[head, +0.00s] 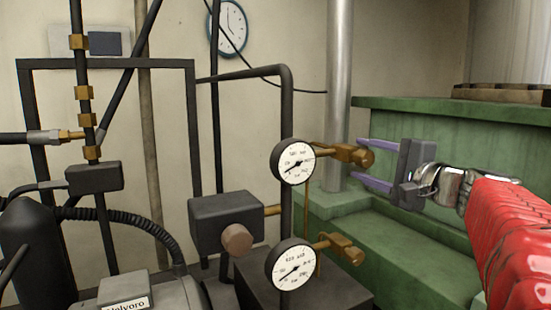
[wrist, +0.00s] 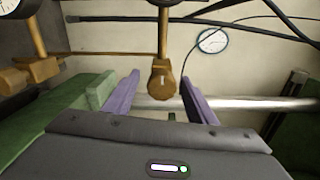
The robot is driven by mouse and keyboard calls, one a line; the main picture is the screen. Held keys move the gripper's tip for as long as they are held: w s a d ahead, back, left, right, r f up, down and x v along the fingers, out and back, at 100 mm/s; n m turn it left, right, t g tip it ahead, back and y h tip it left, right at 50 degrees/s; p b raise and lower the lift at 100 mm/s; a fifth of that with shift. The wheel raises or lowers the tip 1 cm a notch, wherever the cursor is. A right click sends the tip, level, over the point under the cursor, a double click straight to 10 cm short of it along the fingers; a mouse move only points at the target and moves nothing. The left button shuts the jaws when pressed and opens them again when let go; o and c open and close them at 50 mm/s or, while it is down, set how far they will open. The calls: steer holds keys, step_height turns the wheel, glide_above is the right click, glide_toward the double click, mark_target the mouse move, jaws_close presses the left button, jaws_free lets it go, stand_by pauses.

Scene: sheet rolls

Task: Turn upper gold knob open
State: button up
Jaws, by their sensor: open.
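The upper gold knob (head: 356,156) sits at the end of a short brass stem, right of the upper gauge (head: 293,163). My gripper (head: 360,160) comes from the right, with two purple fingers spread above and below the knob. In the wrist view, the upper gold knob (wrist: 163,82) stands between the tips of my open gripper (wrist: 160,80), with a gap on each side. I see no finger touching it. The lower gold knob (head: 346,251) is below, beside the lower gauge (head: 293,266); it also shows at the left of the wrist view (wrist: 32,74).
A dark vertical pipe (head: 287,110) carries both gauges. A grey box (head: 226,220) with a round brown knob (head: 237,240) stands left of it. Green steps (head: 440,135) and a silver column (head: 339,90) stand behind my gripper. A thin brass tube (head: 307,215) runs between the valves.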

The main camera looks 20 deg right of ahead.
steer(key=shift+s+d+r, duration=0.1)
steer(key=shift+s+d, duration=0.1)
steer(key=shift+s, duration=0.6)
steer(key=s+d, duration=0.1)
steer(key=s, duration=1.1)
steer(key=shift+d, duration=0.3)
